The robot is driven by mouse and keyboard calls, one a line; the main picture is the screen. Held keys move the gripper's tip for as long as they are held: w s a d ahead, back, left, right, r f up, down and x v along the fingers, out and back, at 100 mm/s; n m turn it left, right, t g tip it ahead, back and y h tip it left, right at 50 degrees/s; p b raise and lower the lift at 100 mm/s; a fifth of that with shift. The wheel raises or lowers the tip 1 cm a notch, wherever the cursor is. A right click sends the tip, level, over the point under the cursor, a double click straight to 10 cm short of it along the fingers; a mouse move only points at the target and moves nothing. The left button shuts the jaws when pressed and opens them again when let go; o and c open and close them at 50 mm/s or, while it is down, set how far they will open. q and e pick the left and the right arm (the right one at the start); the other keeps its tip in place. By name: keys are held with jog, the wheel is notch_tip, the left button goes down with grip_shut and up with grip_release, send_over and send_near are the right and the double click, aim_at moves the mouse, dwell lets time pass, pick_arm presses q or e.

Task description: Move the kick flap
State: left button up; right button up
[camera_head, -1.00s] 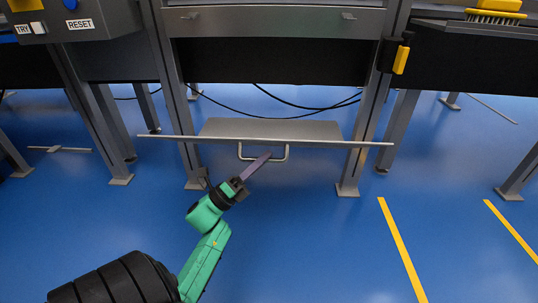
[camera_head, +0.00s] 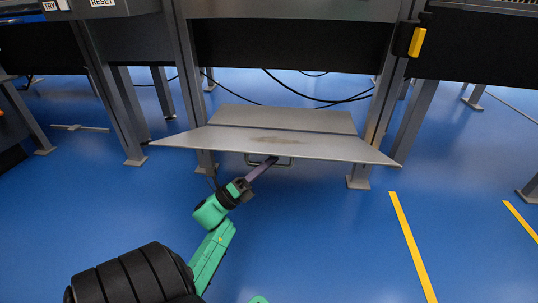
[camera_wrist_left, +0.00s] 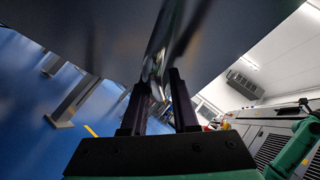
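The kick flap (camera_head: 320,146) is a wide grey metal panel between the legs of the middle station. It sits tilted, with its broad upper face and a brownish smudge showing in the head view. Its handle (camera_head: 287,161) is a bent bar under the front edge, partly hidden by the flap. My left gripper (camera_head: 262,168) reaches the handle from below. In the left wrist view, the two dark fingers (camera_wrist_left: 158,92) stand on either side of the shiny handle bar (camera_wrist_left: 162,60) and appear closed on it. My right gripper is not in view.
A grey shelf plate (camera_head: 285,120) lies behind the flap. Metal legs (camera_head: 205,163) stand left and right (camera_head: 359,180) of it. Black cables (camera_head: 320,100) hang behind. A yellow handle (camera_head: 417,42) is on the right post. The blue floor in front is clear, with yellow lines (camera_head: 410,240).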

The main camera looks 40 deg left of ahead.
pick_arm(q)
jog(key=shift+o, duration=0.6)
